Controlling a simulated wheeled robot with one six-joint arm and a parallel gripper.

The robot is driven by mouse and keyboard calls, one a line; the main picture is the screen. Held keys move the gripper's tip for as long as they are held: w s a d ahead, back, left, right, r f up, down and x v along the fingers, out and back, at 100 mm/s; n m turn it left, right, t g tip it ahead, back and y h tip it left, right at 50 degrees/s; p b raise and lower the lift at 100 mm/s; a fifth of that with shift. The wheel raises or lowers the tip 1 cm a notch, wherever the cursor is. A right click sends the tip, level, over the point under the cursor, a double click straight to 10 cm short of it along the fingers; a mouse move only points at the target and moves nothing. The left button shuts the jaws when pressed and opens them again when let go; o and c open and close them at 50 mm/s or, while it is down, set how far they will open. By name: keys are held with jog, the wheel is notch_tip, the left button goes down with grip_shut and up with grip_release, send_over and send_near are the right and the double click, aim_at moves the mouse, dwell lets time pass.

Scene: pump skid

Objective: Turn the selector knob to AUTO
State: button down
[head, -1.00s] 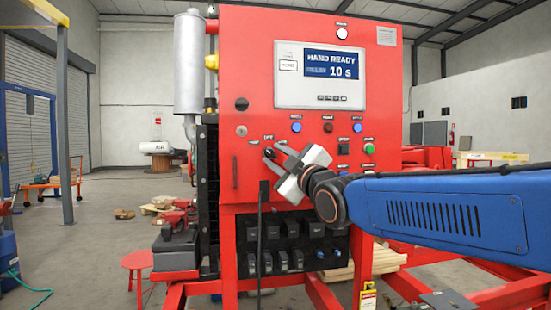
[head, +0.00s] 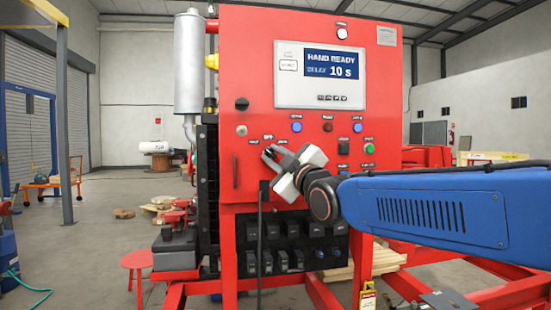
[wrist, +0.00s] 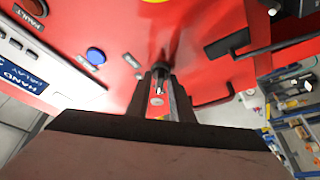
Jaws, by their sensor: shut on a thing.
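The selector knob (wrist: 159,68) is a small dark knob on the red panel, seen in the wrist view between my two fingers. My gripper (wrist: 161,92) is shut on it, fingers on either side. In the head view my gripper (head: 270,155) reaches the panel from the right and hides most of the knob. Small labels (head: 268,137) sit above the knob, too small to read surely. The display (head: 330,62) reads HAND READY and a delay of 10 s.
A row of coloured lamps and buttons (head: 297,127) lies above my gripper. Several black breakers (head: 282,230) and a hanging black cable (head: 260,230) are below. Open floor (head: 110,255) lies left of the skid.

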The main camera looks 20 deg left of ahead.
jog(key=m+t, duration=0.1)
jog(key=m, duration=0.2)
jog(key=m+t+h, duration=0.1)
jog(key=m+t, duration=0.1)
jog(key=m, duration=0.2)
jog(key=shift+r+h, duration=0.1)
jog(key=shift+h, duration=0.2)
jog(key=m+t+h, duration=0.1)
jog(key=m, duration=0.2)
jog(key=m+t+h, duration=0.1)
jog(key=m, duration=0.2)
jog(key=m+t+h, duration=0.1)
jog(key=m+h, duration=0.1)
jog(key=m, duration=0.1)
jog(key=shift+s+a+r+m, duration=0.1)
jog(key=shift+s+a+m, duration=0.1)
jog(key=shift+m, duration=0.1)
jog(key=m+h, duration=0.1)
jog(key=m, duration=0.2)
jog(key=m+t+h, duration=0.1)
jog(key=m+h, duration=0.1)
jog(key=m, duration=0.1)
jog(key=shift+a, duration=0.1)
jog(key=shift+m+h, duration=1.1)
jog(key=shift+m, duration=1.3)
jog(key=shift+g, duration=0.3)
jog(key=c, duration=1.8)
grip_release()
jog(key=shift+c, duration=0.2)
jog(key=shift+s, duration=0.15)
